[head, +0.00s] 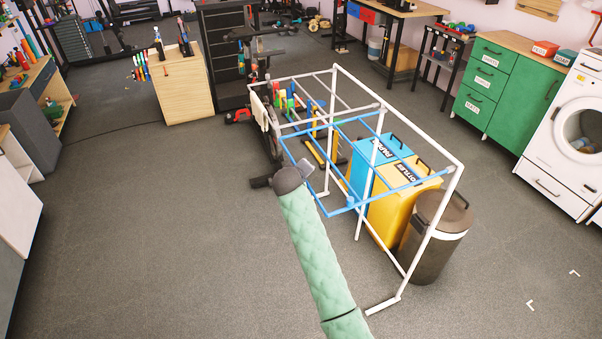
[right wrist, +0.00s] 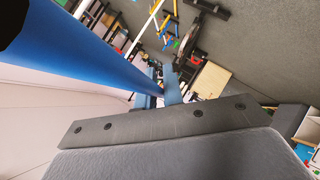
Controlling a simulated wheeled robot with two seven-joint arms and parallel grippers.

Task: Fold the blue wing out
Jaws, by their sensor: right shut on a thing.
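A white tube drying rack (head: 398,113) stands in the middle of the head view. Its blue wing (head: 401,189) is a tube frame that reaches across the rack, with its near corner towards me, left of the bins. My right gripper (head: 306,168), at the end of the green-sleeved arm, is shut on the wing's left blue tube. In the right wrist view a thick blue tube (right wrist: 75,55) runs from the upper left towards the middle, close above the grey gripper body. The fingertips are mostly hidden. My left gripper is out of view.
A blue bin (head: 368,165), a yellow bin (head: 388,212) and a brown lidded bin (head: 432,245) stand under and beside the rack's right side. A wooden cabinet (head: 182,88) stands at the back left. The floor left of the rack (head: 150,220) is clear.

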